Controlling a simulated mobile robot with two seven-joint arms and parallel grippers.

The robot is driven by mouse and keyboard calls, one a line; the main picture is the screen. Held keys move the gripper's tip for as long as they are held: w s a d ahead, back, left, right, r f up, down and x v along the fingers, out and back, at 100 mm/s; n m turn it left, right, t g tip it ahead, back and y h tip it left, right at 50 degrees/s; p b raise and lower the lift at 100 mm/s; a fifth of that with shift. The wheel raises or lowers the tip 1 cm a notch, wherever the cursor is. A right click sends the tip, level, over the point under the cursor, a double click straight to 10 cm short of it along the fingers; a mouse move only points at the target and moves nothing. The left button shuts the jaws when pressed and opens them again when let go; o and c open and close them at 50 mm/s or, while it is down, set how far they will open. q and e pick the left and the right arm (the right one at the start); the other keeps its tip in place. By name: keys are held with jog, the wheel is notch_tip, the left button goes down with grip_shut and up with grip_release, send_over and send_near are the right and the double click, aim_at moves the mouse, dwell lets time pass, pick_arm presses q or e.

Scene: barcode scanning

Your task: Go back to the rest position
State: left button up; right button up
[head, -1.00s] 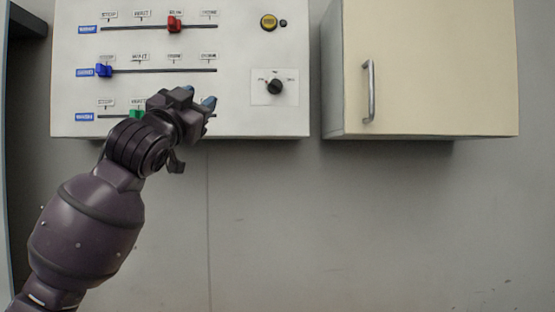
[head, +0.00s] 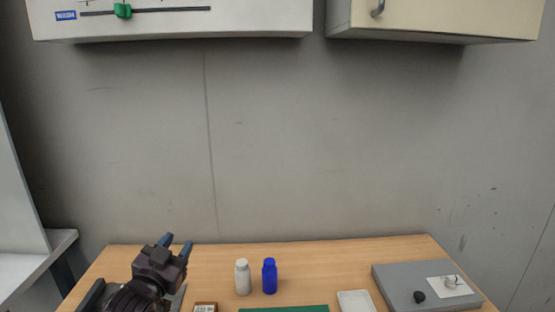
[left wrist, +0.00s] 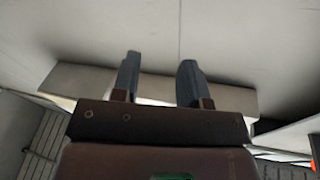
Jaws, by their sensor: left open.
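My left gripper (head: 176,242) is at the lower left of the head view, over the left part of the wooden table. Its two blue-tipped fingers are apart with nothing between them. The left wrist view also shows the open fingers (left wrist: 158,80), pointing toward a grey wall and a pale panel. My right gripper is not in the frames.
On the wooden table (head: 340,255) stand a white bottle (head: 242,277) and a blue bottle (head: 269,276). A white tray (head: 356,302), a green mat (head: 284,309) and a grey box (head: 425,284) lie along the front. A control panel (head: 260,20) and a cabinet (head: 440,18) hang above.

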pick_arm(q)
jog(key=s+a+f+n+g+y, duration=0.2)
jog(key=s+f+g, duration=0.1)
jog(key=s+f, duration=1.1)
jog(key=s+a+f+n+g+y, duration=0.2)
jog(key=s+a+f+g, duration=0.1)
jog(key=s+f, duration=1.1)
jog(key=shift+a+f+n+g, duration=0.35)
jog(key=shift+f+g, duration=0.25)
jog(key=shift+f, duration=0.1)
